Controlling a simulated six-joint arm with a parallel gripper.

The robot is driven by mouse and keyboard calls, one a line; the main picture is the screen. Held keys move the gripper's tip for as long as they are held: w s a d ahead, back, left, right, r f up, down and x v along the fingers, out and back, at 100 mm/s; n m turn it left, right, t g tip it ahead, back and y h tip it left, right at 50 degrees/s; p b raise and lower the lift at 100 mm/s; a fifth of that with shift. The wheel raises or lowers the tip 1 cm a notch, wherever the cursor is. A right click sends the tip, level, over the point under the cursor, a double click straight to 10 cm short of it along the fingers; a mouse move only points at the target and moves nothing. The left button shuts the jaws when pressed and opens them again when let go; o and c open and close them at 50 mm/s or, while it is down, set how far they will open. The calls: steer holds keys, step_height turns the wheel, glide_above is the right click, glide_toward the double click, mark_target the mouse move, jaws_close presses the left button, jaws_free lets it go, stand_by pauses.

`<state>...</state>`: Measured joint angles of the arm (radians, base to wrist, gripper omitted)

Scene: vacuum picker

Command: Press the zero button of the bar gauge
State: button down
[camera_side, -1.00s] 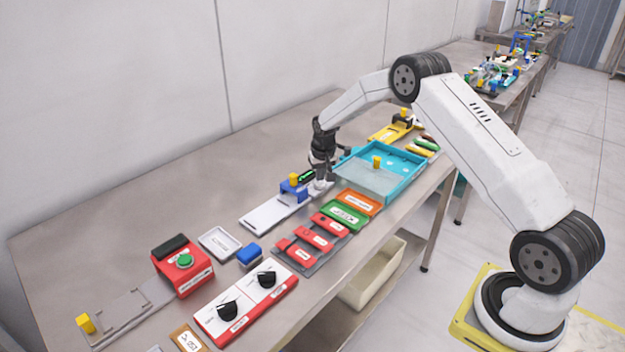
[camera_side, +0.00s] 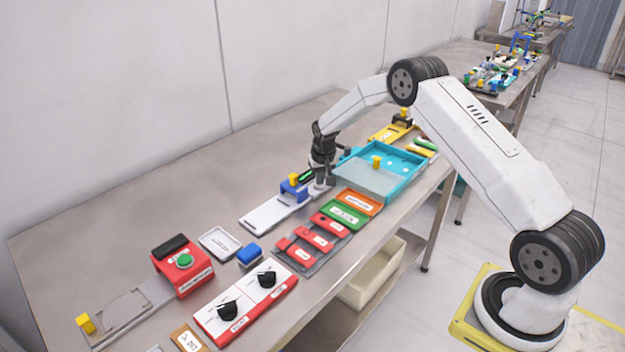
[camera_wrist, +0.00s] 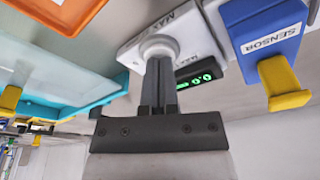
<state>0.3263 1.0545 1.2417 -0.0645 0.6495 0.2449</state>
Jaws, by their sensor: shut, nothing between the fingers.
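The bar gauge has a long white base (camera_side: 272,211), a blue sensor block (camera_side: 292,190) with a yellow peg, and a dark display (camera_side: 307,176). A round white button (camera_wrist: 160,43) sits on the white end, left of the display. My gripper (camera_wrist: 157,58) is shut and empty, its fingertips over the button and seemingly touching it; they hide part of it. In the side view my gripper (camera_side: 325,184) is at the gauge's far end.
A turquoise tray (camera_side: 398,190) stands close to the right of my gripper. Orange (camera_side: 359,202) and green (camera_side: 345,215) plates lie in front. A red box with a green button (camera_side: 185,260) is at the left. The table behind the gauge is clear.

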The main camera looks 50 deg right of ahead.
steer(key=shift+r, duration=3)
steer(key=shift+a, duration=0.1)
steer(key=shift+s+a+r, duration=0.15)
steer(key=shift+a, duration=0.05)
steer(key=s+a+r+n, duration=0.3)
steer(key=s+a+r, duration=0.3)
steer(key=s+a, duration=0.55)
steer(key=s+a+n, duration=0.1)
steer(key=s+a, duration=0.1)
steer(key=s, duration=0.3)
steer(key=s+a+n, duration=0.1)
steer(key=s+a, duration=0.2)
steer(key=s, duration=0.3)
steer(key=s+a+n+y, duration=0.1)
steer(key=s+a, duration=0.1)
steer(key=s, duration=0.3)
steer(key=shift+s+a+t, duration=0.3)
steer(key=shift+s+a, duration=0.05)
steer(key=shift+a, duration=0.05)
